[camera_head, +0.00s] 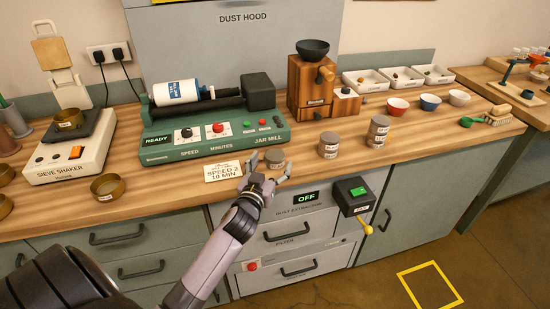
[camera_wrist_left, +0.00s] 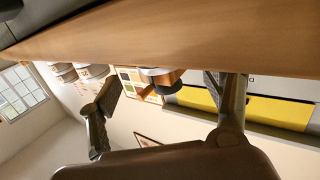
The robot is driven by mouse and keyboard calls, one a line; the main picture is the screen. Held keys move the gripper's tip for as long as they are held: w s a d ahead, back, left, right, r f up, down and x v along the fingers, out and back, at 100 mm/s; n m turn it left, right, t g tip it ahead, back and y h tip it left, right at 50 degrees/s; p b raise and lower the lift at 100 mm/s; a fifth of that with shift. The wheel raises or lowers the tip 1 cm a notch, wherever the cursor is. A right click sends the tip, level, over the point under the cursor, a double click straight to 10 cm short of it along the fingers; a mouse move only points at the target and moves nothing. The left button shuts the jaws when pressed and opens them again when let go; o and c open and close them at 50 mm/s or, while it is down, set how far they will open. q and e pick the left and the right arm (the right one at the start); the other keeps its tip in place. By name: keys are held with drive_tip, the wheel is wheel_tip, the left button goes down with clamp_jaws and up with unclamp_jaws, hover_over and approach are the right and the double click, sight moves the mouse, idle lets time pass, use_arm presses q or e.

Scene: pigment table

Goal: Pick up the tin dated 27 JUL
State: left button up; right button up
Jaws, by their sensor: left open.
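Several small grey tins stand on the wooden worktop: a lone tin (camera_head: 275,158) in front of the jar mill, a stack (camera_head: 328,146) right of it, and a taller stack (camera_head: 378,131) farther right. Their dates are too small to read, so I cannot tell which is 27 JUL. My left gripper (camera_head: 266,183) is open at the worktop's front edge, just in front of the lone tin. In the left wrist view, a tin (camera_wrist_left: 158,74) shows between the open fingers (camera_wrist_left: 168,105), apart from them; two stacks (camera_wrist_left: 92,71) show left. My right gripper is out of view.
A card (camera_head: 223,171) reading SPEED 2, 10 MIN stands left of my gripper. The green jar mill (camera_head: 210,140) stands behind. A brass sieve (camera_head: 107,187) lies left. A switch box (camera_head: 351,195) juts out below the front edge, to the right.

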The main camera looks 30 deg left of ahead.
sight(275, 155)
use_arm(q)
drive_tip(key=x, duration=0.4)
drive_tip(key=shift+w+a+p, duration=0.2)
drive_tip(key=shift+w+p, duration=0.1)
drive_tip(key=shift+w, duration=0.05)
drive_tip(key=c, duration=1.3)
